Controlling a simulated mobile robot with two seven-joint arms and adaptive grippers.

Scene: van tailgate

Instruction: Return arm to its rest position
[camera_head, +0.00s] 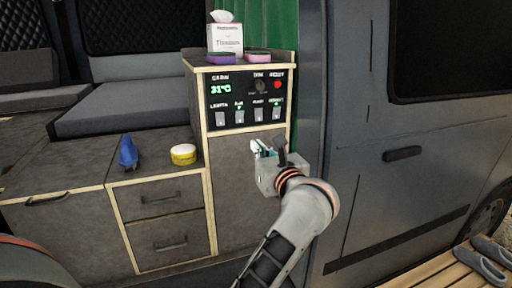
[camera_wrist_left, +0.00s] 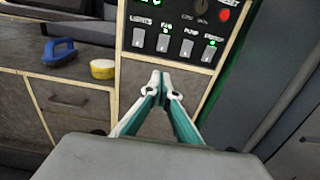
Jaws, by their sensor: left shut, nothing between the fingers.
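My left gripper (camera_head: 264,147) is in front of the tall cabinet door (camera_head: 234,212), just below the control panel (camera_head: 247,97). In the left wrist view its two fingertips (camera_wrist_left: 160,80) are together with nothing between them. The panel has a lit 31°C readout, a round knob, a red button and a row of switches. In the wrist view the switches (camera_wrist_left: 188,45) are above the fingertips, apart from them. My left forearm comes up from the bottom of the head view. My right gripper does not show.
A blue brush-like object (camera_head: 128,153) and a yellow round container with a white top (camera_head: 183,154) stand on the low counter at left. A tissue box (camera_head: 225,39), a purple sponge (camera_head: 221,58) and a pink sponge (camera_head: 257,56) are on top of the cabinet. The van door (camera_head: 420,110) is at right.

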